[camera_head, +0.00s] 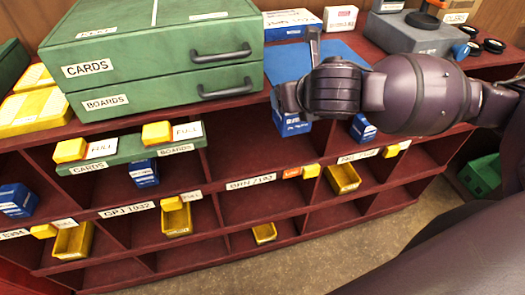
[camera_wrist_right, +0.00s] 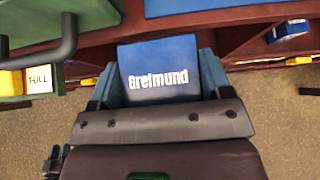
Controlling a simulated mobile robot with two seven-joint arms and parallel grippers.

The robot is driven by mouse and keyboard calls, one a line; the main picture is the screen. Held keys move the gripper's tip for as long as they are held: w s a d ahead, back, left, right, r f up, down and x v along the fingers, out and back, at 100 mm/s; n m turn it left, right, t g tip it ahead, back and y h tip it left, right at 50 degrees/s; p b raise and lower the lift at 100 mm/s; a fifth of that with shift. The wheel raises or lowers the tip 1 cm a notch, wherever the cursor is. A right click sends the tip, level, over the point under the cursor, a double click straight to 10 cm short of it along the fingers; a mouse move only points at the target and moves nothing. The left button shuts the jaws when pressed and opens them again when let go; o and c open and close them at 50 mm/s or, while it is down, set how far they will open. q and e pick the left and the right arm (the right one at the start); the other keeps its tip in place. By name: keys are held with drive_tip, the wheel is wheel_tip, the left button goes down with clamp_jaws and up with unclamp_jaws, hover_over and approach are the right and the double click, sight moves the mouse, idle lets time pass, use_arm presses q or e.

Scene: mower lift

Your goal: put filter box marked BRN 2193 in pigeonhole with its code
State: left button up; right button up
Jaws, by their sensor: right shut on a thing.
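My right gripper (camera_head: 290,100) is in front of the upper cabinet edge. It is shut on a blue filter box (camera_head: 291,125), which shows below it in the head view. In the right wrist view the box (camera_wrist_right: 158,70) sits between the two fingers, with "Greimund" in white on the face seen; its code is not readable. A white label reading BRN 2193 (camera_head: 251,182) is on a shelf edge in the middle of the red pigeonhole cabinet (camera_head: 235,150), lower than the box and to its left. My left gripper is not in view.
A green case marked CARDS and BOARDS (camera_head: 160,50) stands on the cabinet top, left of my gripper. Other pigeonholes hold yellow bins (camera_head: 343,178) and blue boxes (camera_head: 143,172). An orange tab (camera_head: 292,173) is right of the BRN label. A grey device (camera_head: 415,33) is at the back right.

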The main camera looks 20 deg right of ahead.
sight(276, 122)
drive_tip(key=shift+n+y, duration=0.5)
drive_tip(key=a+f, duration=0.4)
drive_tip(key=f, duration=0.1)
drive_tip(key=shift+s+a+f, duration=0.1)
drive_tip(key=shift+s+a, duration=0.05)
drive_tip(key=shift+s, duration=0.15)
